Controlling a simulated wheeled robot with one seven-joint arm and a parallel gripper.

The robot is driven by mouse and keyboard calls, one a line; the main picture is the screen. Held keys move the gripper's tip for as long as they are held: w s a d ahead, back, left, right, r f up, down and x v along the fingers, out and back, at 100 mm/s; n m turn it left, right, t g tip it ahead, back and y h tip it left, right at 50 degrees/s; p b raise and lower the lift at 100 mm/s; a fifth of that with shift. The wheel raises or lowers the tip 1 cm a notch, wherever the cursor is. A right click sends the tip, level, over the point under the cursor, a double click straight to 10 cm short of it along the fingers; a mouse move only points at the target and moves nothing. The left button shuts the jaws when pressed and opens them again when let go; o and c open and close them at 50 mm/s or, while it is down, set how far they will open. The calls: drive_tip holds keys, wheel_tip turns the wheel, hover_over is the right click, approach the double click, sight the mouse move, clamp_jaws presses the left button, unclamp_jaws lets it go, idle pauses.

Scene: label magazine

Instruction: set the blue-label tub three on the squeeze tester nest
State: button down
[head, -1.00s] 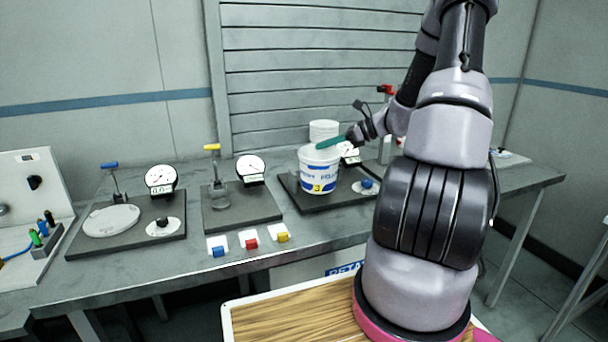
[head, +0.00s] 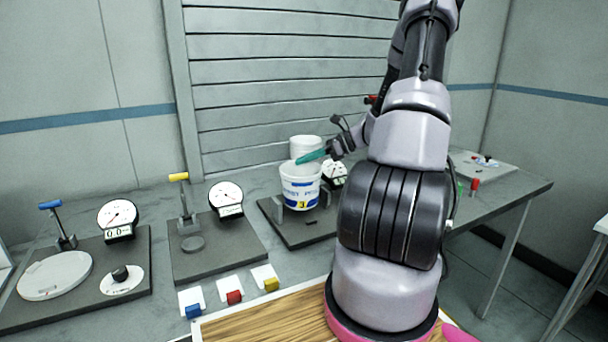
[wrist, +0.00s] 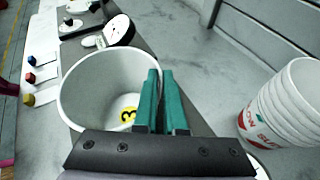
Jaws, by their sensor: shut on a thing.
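The white tub with a blue label and a yellow 3 (head: 300,190) is upright at the right-hand dark tester plate (head: 268,207), between two short grey uprights. I cannot tell whether its base touches the nest. My gripper (head: 312,157) has its teal fingers shut on the tub's rim. In the wrist view, the fingers (wrist: 162,100) pinch the near right wall of the open tub (wrist: 85,85). The gauge (head: 334,174) behind is partly hidden by my arm.
A stack of white tubs with red lettering (wrist: 282,108) stands close behind, also in the head view (head: 306,147). Left are a yellow-handled gauge station (head: 205,255) and a blue-handled one (head: 125,280). Blue, red and yellow blocks (head: 234,297) sit along the front edge.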

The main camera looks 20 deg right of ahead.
sight(307, 170)
wheel_tip(307, 170, down, 4)
drive_tip(key=shift+r, duration=0.1)
drive_tip(key=c, duration=1)
unclamp_jaws()
drive_tip(key=shift+s+d, duration=0.1)
drive_tip(key=shift+d, duration=0.05)
